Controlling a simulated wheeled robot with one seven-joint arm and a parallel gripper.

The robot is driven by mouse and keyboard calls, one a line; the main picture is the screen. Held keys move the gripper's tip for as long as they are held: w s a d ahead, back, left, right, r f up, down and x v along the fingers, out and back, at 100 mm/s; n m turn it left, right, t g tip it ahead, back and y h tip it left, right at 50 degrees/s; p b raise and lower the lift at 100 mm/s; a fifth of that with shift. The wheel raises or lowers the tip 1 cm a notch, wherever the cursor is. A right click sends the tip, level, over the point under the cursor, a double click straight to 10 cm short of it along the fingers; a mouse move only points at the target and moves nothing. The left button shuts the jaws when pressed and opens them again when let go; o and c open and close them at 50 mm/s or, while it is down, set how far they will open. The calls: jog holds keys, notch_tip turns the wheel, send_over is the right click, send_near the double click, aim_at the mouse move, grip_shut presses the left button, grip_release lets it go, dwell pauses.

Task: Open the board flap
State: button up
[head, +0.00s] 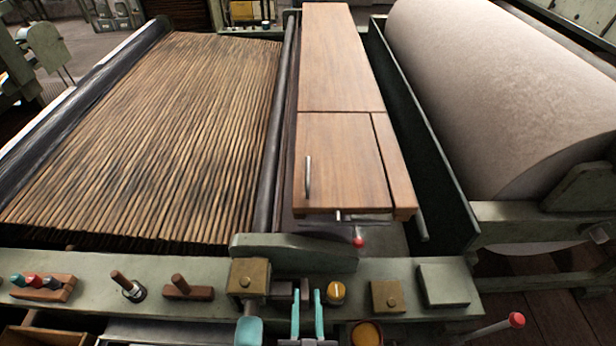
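The board flap (340,165) is a brown wooden panel at the near end of a long wooden board. It lies flat and looks closed, level with the wood around it. An upright metal handle (308,177) is on its left side. A small metal pin (338,215) sticks out below its front edge. My gripper (307,297) is at the bottom centre, with two teal fingers apart and no object clearly held between them. It is well in front of the flap and looks clear of it.
A slatted wooden bed (150,130) lies left of the board and a large pale roll (500,90) lies right. A green front rail (80,262) carries pegs, blocks and a yellow button (336,291). Red-tipped levers (358,241) stick out near the flap and at lower right (516,320).

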jog(key=w+r+t, duration=0.1)
jog(key=w+r, duration=0.4)
jog(key=w, duration=0.8)
jog(key=m, duration=0.1)
send_near(308, 175)
jog(key=w, duration=0.6)
jog(key=w+f, duration=0.1)
jog(key=w, duration=0.3)
jog(key=shift+a, duration=0.1)
jog(key=shift+w, duration=0.1)
grip_shut()
